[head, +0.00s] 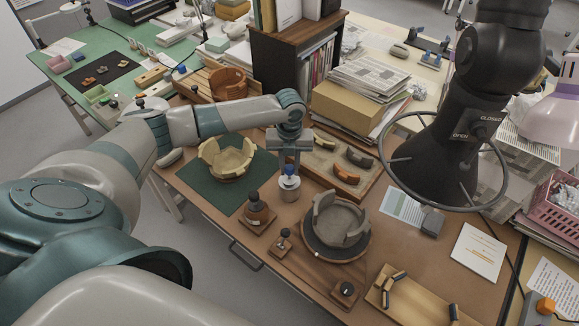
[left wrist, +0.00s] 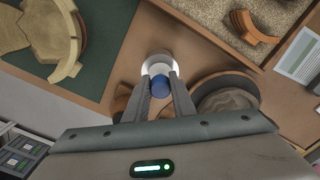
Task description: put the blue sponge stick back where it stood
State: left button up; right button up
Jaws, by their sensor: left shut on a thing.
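My left gripper (head: 289,158) points down over the wooden table, to the right of the green mat. It is shut on the blue sponge stick (head: 289,170), whose blue end shows between the fingers. In the left wrist view, the blue end (left wrist: 161,87) sits between the two fingertips (left wrist: 160,80). A white round cup (head: 289,184) is directly below it, and its pale rim (left wrist: 158,64) shows behind the blue end. I cannot tell whether the stick's lower end is inside the cup or above it. My right gripper is not in view.
A tan sherd bowl (head: 228,158) stands on the green mat (head: 200,190). A grey sherd bowl (head: 340,222) sits on a turntable close to the right front. A tray of sherds (head: 365,188) lies behind.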

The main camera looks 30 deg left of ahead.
pick_arm(q)
jog(key=shift+f, duration=0.25)
dwell(0.7)
jog(key=o, duration=0.9)
jog(key=shift+r, duration=0.15)
jog(key=shift+r+b, duration=0.3)
jog(key=shift+r, duration=0.3)
notch_tip(320, 180, up, 16)
jog(key=b, duration=0.4)
jog(key=shift+s+f, duration=0.1)
jog(key=shift+f, duration=0.05)
